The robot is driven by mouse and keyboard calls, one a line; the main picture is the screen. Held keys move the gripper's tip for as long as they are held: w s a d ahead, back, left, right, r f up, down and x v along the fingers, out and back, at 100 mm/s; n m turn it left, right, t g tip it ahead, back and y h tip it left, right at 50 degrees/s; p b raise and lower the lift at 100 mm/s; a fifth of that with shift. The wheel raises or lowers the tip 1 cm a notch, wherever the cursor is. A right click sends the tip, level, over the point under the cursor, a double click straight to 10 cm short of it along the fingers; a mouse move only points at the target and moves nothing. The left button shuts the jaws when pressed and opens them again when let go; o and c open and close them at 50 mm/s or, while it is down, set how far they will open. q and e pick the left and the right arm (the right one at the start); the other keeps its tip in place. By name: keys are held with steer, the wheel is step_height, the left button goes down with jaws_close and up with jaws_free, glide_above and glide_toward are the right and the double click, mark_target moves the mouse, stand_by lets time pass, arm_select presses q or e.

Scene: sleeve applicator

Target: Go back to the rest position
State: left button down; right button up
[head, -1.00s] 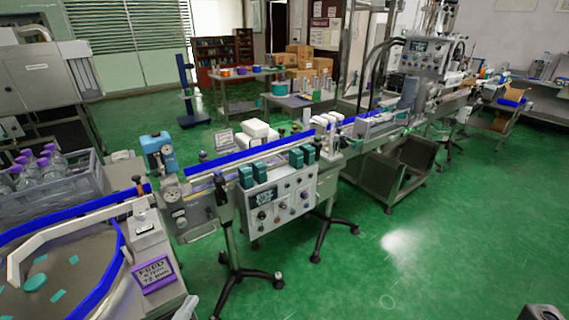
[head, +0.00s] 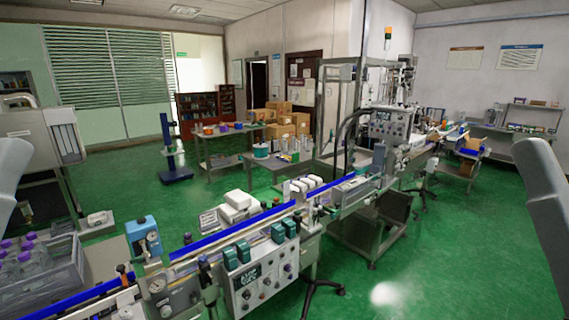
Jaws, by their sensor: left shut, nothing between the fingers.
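My left gripper (head: 10,184) shows only in part, as a smooth pale grey shape cut off by the left edge of the head view. It is shut and empty, apart from the bench and machines. Its fingertips cannot be made out. At the right edge a larger grey piece of my right arm stands upright and slants inward at the top. My right gripper is not in view.
A conveyor line with blue rails (head: 232,242) runs from bottom left to the back right. A control box (head: 262,278) with teal blocks hangs on its front. A crate of purple-capped bottles (head: 50,265) stands lower left. Green floor (head: 455,265) is clear at right.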

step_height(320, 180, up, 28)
steer(key=p, duration=2.5)
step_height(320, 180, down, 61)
steer(key=b, duration=6.1)
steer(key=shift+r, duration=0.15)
